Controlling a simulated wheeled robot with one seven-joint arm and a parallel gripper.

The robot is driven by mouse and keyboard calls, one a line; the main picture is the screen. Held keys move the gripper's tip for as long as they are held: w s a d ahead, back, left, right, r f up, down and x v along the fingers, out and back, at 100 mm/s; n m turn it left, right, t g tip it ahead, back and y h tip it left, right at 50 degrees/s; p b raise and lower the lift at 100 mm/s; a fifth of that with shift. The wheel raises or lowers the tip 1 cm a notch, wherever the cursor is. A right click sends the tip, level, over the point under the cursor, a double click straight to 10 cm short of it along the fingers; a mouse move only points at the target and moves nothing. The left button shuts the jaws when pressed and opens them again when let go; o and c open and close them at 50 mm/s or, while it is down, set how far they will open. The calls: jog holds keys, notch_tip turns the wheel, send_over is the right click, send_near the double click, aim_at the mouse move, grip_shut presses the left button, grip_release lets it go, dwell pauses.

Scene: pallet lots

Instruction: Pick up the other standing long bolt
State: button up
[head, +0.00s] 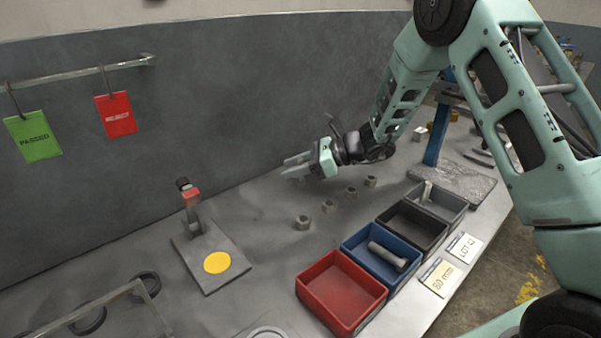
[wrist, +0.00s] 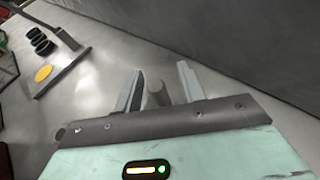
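My gripper (head: 297,166) is over the back of the bench, near the grey wall. In the wrist view its two fingers (wrist: 160,86) are apart, with a grey round post (wrist: 156,94), which looks like a standing bolt, between them. Gaps seem to show on both sides of the post. Its lower part is hidden by the gripper body, and I cannot make it out clearly in the head view. Another long bolt (head: 387,256) lies in the blue bin (head: 345,243). A bolt-like piece (head: 426,191) leans in the dark grey bin (head: 463,212).
Several short nut-like pieces (head: 303,222) stand in a row in front of my gripper. A red bin (head: 304,291) is empty, as is a black bin (head: 381,216). A blue post (head: 437,135) rises right.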

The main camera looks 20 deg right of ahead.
grip_shut()
